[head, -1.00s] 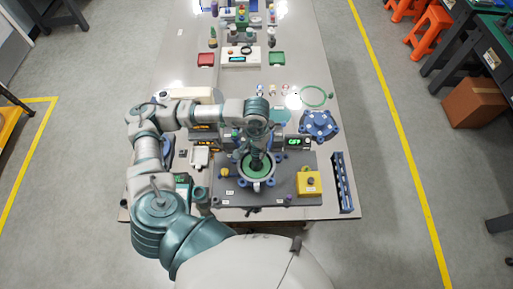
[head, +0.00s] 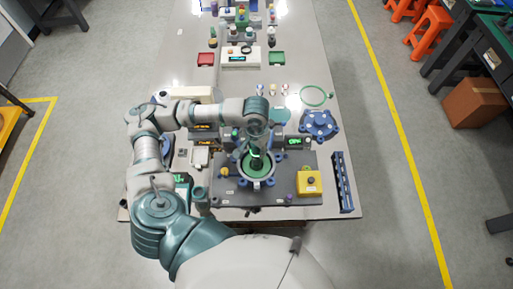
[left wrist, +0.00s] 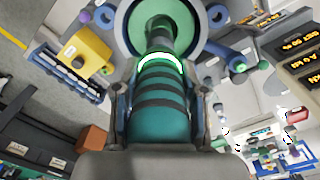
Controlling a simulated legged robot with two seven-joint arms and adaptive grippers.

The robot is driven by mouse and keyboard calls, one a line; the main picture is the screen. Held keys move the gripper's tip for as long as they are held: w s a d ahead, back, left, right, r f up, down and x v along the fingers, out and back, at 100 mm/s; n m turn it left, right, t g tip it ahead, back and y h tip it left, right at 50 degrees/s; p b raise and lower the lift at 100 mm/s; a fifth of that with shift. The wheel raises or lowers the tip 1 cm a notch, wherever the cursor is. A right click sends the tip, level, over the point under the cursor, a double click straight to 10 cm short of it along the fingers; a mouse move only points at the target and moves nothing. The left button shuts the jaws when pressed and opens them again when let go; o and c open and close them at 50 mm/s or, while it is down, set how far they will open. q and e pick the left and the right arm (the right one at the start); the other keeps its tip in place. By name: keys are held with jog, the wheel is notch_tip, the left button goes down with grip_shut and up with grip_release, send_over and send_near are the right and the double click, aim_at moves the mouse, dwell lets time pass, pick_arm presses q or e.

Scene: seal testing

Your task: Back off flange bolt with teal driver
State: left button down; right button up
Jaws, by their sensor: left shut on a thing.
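My left gripper (head: 256,150) is shut on the teal driver, above the flange fixture in the head view. In the left wrist view the teal driver (left wrist: 162,105), with dark bands and a lit white-green ring, sits between the fingers of the gripper (left wrist: 163,100). Its dark front end points at the flange (left wrist: 190,38), a grey ring with a green face. The flange (head: 270,182) also shows in the head view, with blue parts around its rim. The driver's tip is hidden, so I cannot tell whether it touches a bolt. My right gripper is not in view.
The flange stands on a dark base plate (head: 233,199). A yellow button box (head: 309,182) is at its right, beside a blue rack (head: 343,182). A blue flange with several bolts (head: 319,124) lies behind. Red (head: 206,59) and green (head: 277,58) trays are farther back.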

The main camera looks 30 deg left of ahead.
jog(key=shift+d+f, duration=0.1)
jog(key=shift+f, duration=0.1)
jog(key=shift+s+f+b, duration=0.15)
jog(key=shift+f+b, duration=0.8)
jog(key=shift+b, duration=0.05)
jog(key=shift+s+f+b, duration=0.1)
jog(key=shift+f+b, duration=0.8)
jog(key=shift+b, duration=0.1)
dwell(5.8)
